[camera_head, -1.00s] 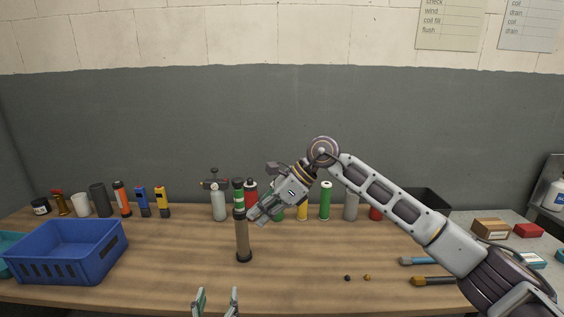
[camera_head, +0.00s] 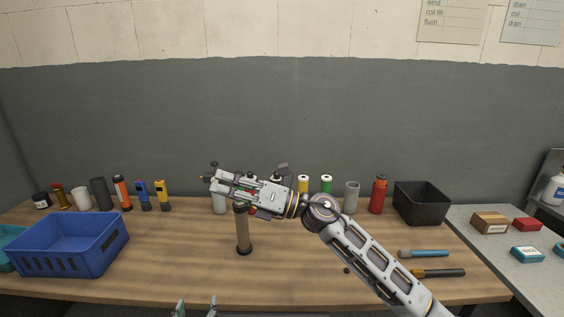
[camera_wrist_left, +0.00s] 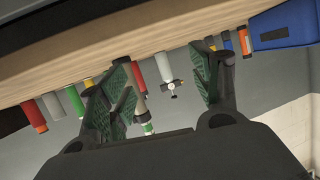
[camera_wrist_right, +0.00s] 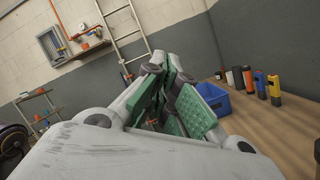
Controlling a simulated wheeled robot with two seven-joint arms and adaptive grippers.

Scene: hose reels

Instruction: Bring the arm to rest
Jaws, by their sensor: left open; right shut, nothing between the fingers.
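My right arm comes in from the lower right in the head view. Its gripper (camera_head: 222,184) points left above the table, in front of the row of bottles, and is shut and empty; its closed green-padded fingers (camera_wrist_right: 165,100) show in the right wrist view. My left gripper (camera_head: 196,307) shows only its fingertips at the bottom edge of the head view. In the left wrist view its fingers (camera_wrist_left: 165,95) are spread with nothing between them.
A blue crate (camera_head: 70,262) stands at the left of the wooden table. Several bottles and cans line the back, with a red bottle (camera_head: 378,195) and a black bin (camera_head: 421,203) at the right. The table's front middle is mostly clear.

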